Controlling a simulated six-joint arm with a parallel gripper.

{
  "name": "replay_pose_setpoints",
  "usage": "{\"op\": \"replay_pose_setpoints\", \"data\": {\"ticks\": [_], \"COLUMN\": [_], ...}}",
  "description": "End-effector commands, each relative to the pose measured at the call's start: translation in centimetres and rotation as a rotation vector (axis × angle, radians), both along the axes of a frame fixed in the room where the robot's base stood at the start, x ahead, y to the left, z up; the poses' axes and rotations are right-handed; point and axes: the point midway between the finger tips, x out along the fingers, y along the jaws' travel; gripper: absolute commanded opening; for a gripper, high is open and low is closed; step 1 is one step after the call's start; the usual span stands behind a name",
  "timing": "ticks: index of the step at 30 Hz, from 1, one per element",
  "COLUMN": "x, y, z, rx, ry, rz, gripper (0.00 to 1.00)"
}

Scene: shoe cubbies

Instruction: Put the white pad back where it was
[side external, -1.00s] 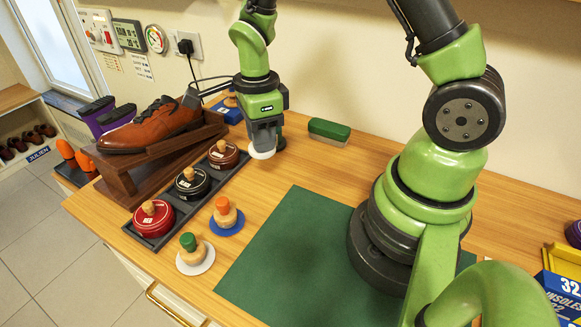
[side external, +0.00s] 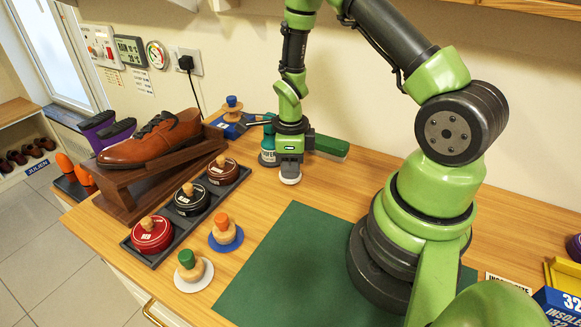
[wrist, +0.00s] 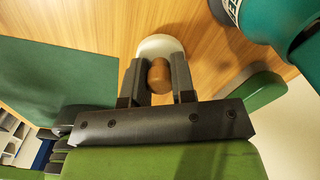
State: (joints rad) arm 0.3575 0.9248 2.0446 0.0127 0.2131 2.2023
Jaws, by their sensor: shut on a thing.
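The white pad (side external: 290,180) is a round white disc with a wooden knob, seen low over the wood counter behind the green mat. My gripper (side external: 291,165) points down with its jaws shut on the knob. In the wrist view, the two dark fingers of my gripper (wrist: 157,84) flank the brown knob, and the white pad (wrist: 162,44) shows past them. I cannot tell whether the pad touches the counter. A green-topped wooden piece (side external: 190,264) on a white disc and an orange-topped one (side external: 224,228) on a blue disc stand at the front left.
A teal bottle (side external: 268,148) stands close behind my gripper, with a green brush (side external: 331,147) to its right. A dark tray (side external: 165,230) holds three round tins. A brown shoe (side external: 150,140) rests on a wooden stand. The green mat (side external: 285,265) is bare.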

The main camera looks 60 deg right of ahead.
Motion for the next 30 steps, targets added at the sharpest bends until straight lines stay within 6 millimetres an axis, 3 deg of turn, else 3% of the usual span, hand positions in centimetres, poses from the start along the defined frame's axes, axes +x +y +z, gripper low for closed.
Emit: {"op": "replay_pose_setpoints", "data": {"ticks": [3,14,15,18,26,30], "x": [0.0,0.0,0.0,0.0,0.0,0.2], "y": [0.0,0.0,0.0,0.0,0.0,-0.1], "z": [-0.9,-1.2,-1.2,-1.2,-1.0,0.5], "rx": [0.0,0.0,0.0,0.0,0.0,-0.002], "ry": [0.001,0.001,0.0,0.0,-0.001,-0.005], "rz": [0.001,0.002,0.001,0.002,0.002,0.001], "gripper": [0.02,0.02,0.31,0.5,0.5,0.5]}}
